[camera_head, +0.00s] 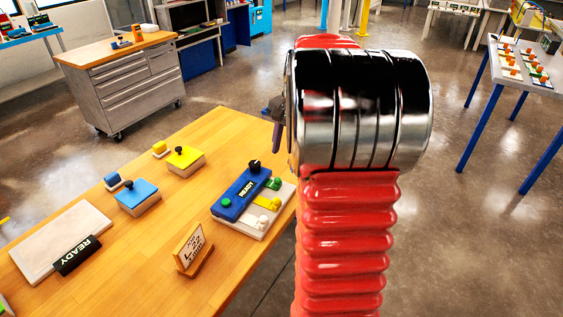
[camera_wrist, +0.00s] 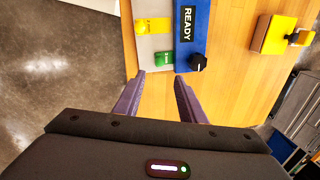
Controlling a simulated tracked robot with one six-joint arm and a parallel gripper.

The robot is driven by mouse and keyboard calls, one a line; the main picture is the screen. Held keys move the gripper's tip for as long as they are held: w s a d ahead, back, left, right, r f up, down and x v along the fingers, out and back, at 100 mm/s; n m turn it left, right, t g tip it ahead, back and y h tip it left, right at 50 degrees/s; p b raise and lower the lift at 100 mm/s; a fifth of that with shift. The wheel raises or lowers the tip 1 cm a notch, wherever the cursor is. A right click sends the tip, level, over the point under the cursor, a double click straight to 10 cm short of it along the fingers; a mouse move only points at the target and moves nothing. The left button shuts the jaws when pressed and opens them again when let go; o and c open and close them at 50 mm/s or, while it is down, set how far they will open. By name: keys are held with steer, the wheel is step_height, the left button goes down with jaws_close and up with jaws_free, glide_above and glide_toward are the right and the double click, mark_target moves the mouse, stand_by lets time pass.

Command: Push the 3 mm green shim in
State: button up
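The green shim (camera_head: 275,184) sticks out from the right side of the blue block (camera_head: 240,190), on a pale base (camera_head: 243,229). A yellow shim (camera_head: 267,202) and a white one (camera_head: 262,220) lie beside it. The wrist view shows the green shim (camera_wrist: 163,59) against the blue block (camera_wrist: 192,40), beside its black knob. My gripper (camera_wrist: 159,78) is open and empty. Its two purple fingers point at the table edge, with the green shim just beyond the fingertips in the picture. I cannot tell the height gap. In the head view only part of a finger shows.
A wooden sign (camera_head: 193,250) stands in front of the blue block. Blue (camera_head: 136,196) and yellow (camera_head: 185,160) blocks and a pale plate (camera_head: 58,240) with a READY label are further left. The table's right edge lies close to the base; open floor is beyond.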

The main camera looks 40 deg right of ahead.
steer(key=r, duration=0.2)
steer(key=shift+s+r, duration=0.25)
steer(key=shift+r, duration=0.05)
stand_by(0.5)
steer(key=s+a+n+t, duration=0.1)
steer(key=s+a+n, duration=0.4)
steer(key=a, duration=0.6)
steer(key=s+a+r+n+t, duration=0.1)
steer(key=s+a+n, duration=0.4)
steer(key=a, duration=0.6)
steer(key=s+a+n+t, duration=0.1)
steer(key=s+a+n, duration=0.3)
steer(key=a, duration=0.7)
steer(key=shift+s+a+r+n, duration=0.2)
steer(key=shift+s+a+n, duration=0.15)
steer(key=shift+n, duration=0.85)
